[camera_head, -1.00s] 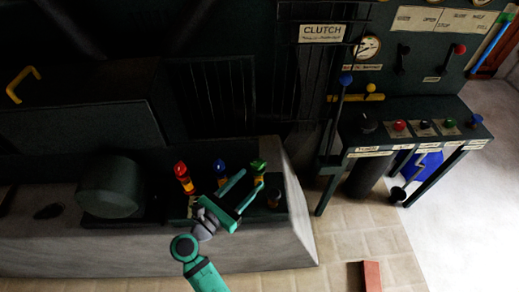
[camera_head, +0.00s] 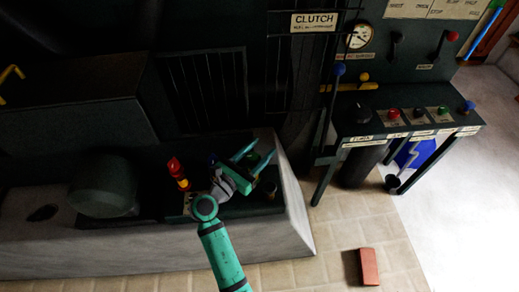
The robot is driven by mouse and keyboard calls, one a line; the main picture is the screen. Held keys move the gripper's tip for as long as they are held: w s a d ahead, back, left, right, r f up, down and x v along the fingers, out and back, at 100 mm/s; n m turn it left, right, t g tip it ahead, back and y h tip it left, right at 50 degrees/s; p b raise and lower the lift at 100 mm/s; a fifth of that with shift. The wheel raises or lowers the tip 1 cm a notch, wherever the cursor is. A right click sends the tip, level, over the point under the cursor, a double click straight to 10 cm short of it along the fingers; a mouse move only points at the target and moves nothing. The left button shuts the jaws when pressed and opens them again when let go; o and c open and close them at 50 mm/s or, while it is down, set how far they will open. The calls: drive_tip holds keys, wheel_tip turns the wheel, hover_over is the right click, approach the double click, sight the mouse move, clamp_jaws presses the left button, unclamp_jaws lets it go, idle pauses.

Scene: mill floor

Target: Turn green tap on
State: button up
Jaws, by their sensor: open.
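The green tap (camera_head: 252,158) stands in the dark recess at the right end of the row of taps. My gripper (camera_head: 257,156) is open, with one finger on either side of the green tap. I cannot tell whether the fingers touch it, and its lower part is hidden by my gripper. The blue tap (camera_head: 212,159) is just left of my gripper and partly hidden behind it. The red tap (camera_head: 174,167) stands further left, clear of my gripper.
A large dark drum (camera_head: 103,188) sits left of the taps on a pale stone block (camera_head: 260,239). A control desk (camera_head: 352,129) with coloured buttons stands right. A brick (camera_head: 369,267) lies on the tiled floor.

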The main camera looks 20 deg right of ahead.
drive_tip(key=shift+w+d, duration=0.1)
drive_tip(key=shift+d, duration=0.25)
